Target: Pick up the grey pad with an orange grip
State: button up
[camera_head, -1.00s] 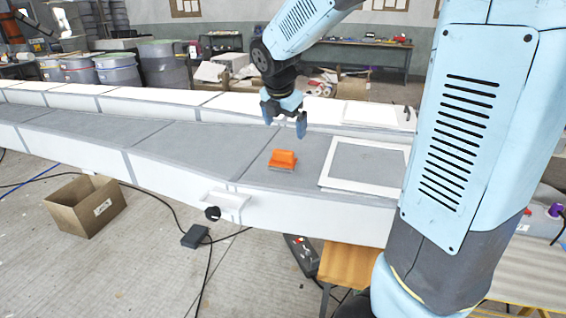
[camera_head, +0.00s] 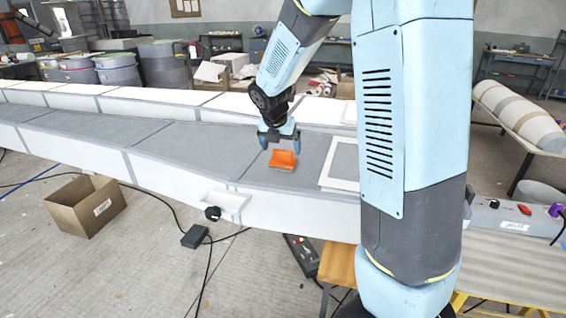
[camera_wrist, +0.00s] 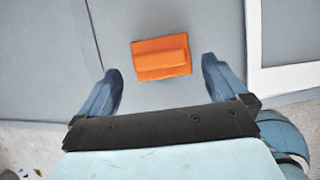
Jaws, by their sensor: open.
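The pad with an orange grip (camera_head: 283,159) lies on the grey surface of the long white mould (camera_head: 215,150). Its orange top shows, with a thin grey edge along the front. In the wrist view the pad (camera_wrist: 161,58) lies just ahead of the fingertips and between their lines, slightly turned. My gripper (camera_head: 280,145) is open and empty, low over the surface just behind the pad in the head view. In the wrist view the open fingers (camera_wrist: 162,68) are spread wider than the pad, one on each side. I cannot tell the exact height above it.
A white frame with a grey panel (camera_head: 340,165) lies on the mould to the right of the pad, partly hidden by my arm. A cardboard box (camera_head: 85,205) stands on the floor at left. The mould surface left of the pad is clear.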

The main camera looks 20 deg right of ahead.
aim_at(282, 151)
jog(key=shift+x, duration=2.6)
jog(key=c, duration=0.8)
jog(key=shift+r, duration=0.35)
notch_tip(282, 151, up, 2)
jog(key=shift+d+r, duration=0.1)
jog(key=shift+s+r, duration=1.7)
jog(key=shift+s, duration=0.65)
jog(key=shift+s+r, duration=1.7)
jog(key=shift+s, duration=0.6)
jog(key=shift+s+r, duration=1.7)
jog(key=shift+s, duration=0.65)
